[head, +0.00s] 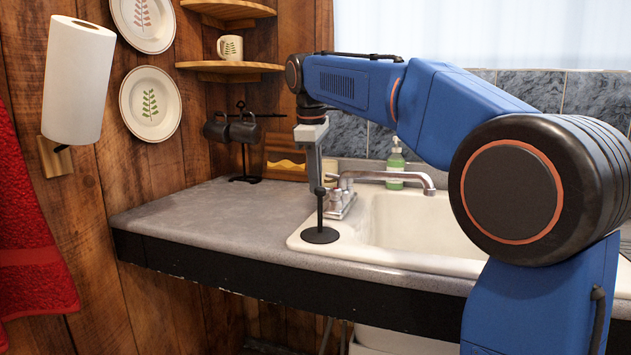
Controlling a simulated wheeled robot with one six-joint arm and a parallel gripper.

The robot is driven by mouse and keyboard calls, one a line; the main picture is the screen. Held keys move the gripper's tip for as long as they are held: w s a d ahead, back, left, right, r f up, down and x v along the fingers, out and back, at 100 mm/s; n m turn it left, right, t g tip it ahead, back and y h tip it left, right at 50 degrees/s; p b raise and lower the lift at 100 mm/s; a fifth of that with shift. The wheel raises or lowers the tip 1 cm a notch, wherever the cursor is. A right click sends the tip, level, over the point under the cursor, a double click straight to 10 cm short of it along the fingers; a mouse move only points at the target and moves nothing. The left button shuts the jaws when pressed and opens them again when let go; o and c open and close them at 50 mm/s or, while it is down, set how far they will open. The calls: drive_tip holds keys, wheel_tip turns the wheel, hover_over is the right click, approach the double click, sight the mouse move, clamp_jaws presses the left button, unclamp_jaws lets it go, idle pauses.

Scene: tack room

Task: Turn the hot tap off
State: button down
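The chrome tap (385,176) stands at the back left of the white sink (375,256), its spout reaching right over the basin. A small lever-like part (332,178) shows at its left end, close to my gripper; I cannot tell its exact turn. No water stream is visible below the spout. My gripper (318,188) points down, just left of the tap. It is seen edge-on, so its opening and any contact with the tap are unclear. A black rod with a round disc (320,235) shows directly below the gripper, at the sink's left corner; I cannot tell whether they touch.
A green soap bottle (395,165) stands behind the spout. Dark mugs (244,128) hang on a black stand on the counter's back left. The grey counter (200,212) is clear at the front left. A paper towel roll (77,80) and a red towel (32,240) hang at left.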

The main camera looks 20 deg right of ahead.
drive_tip(key=shift+w+d+m, duration=0.1)
drive_tip(key=shift+w+m, duration=0.1)
drive_tip(key=shift+m, duration=0.3)
drive_tip(key=c, duration=1.8)
unclamp_jaws()
drive_tip(key=shift+r, duration=0.1)
